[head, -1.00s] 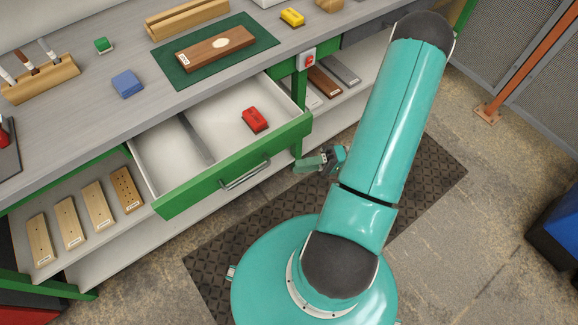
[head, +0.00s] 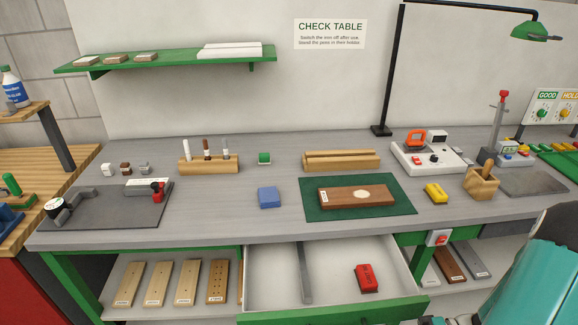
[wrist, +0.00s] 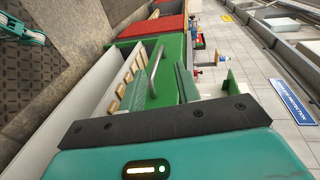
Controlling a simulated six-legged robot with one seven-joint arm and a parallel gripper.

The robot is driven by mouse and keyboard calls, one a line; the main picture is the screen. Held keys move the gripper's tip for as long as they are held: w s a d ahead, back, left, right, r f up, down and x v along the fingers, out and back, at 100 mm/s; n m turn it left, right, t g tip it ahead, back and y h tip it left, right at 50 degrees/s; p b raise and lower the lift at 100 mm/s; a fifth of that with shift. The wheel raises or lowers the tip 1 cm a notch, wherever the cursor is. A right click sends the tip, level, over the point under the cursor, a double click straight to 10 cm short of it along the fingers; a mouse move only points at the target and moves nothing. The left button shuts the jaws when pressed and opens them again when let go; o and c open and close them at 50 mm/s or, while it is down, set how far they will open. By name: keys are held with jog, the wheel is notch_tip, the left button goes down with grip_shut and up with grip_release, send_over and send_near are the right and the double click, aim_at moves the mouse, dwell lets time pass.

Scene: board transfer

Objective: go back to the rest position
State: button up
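My gripper (wrist: 212,87) shows in the wrist view as two green fingers standing apart with nothing between them; it is open and empty. In the head view my teal arm fills the lower right corner, and the gripper is mostly below the bottom edge. A brown wooden board (head: 357,197) with a pale oval and a label lies flat on the dark green mat (head: 318,213) on the grey workbench (head: 230,222). My gripper is apart from the board.
The bench drawer (head: 270,278) stands open, with a red block (head: 367,278) inside. The bench holds a blue block (head: 268,197), a yellow block (head: 436,193), a wooden holder (head: 341,161) and a pen rack (head: 209,166).

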jog(key=a+r+t+h, duration=0.1)
jog(key=a+r+h, duration=0.3)
jog(key=r, duration=0.4)
jog(key=a+r+t+h, duration=0.1)
jog(key=a+r+h, duration=0.3)
jog(key=r, duration=0.5)
jog(key=a+r+t+h, duration=0.2)
jog(key=a+r+h, duration=0.2)
jog(key=r+h, duration=0.3)
jog(key=shift+r+n+h, duration=0.3)
jog(key=shift+r+h, duration=0.1)
jog(key=shift+r, duration=0.55)
jog(key=shift+s+d, duration=0.1)
jog(key=shift+s, duration=0.05)
